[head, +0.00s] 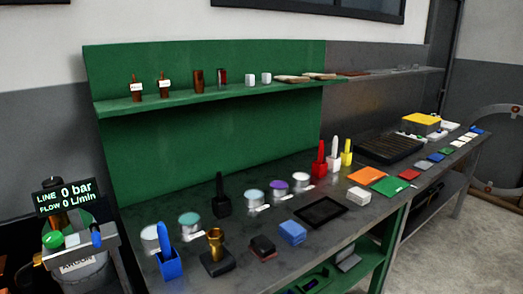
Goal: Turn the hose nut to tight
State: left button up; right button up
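A black display (65,197) at the left reads LINE 0 bar and FLOW 0 L/min. Below it is a grey fixture (85,270) with a partly readable label on its front. A green round part (53,240) and a small blue part (96,236) sit at its top. I cannot make out which part is the hose nut, nor how far it is turned. Neither of my grippers is in view.
A long dark bench (285,253) runs right from the fixture. It carries a blue holder (169,266), a brass piece on a black base (215,245), several tins, a black tray (320,212) and coloured cards. A green shelf (210,92) hangs behind. Open floor lies at the right.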

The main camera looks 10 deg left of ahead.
aim_at(38, 262)
jog(key=u, duration=1.35)
jog(key=j+z, duration=0.2)
jog(key=j, duration=0.6)
jog(key=k+j+z, duration=0.2)
jog(key=j, duration=0.6)
jog(key=i+j, duration=0.05)
jog(key=i, duration=0.05)
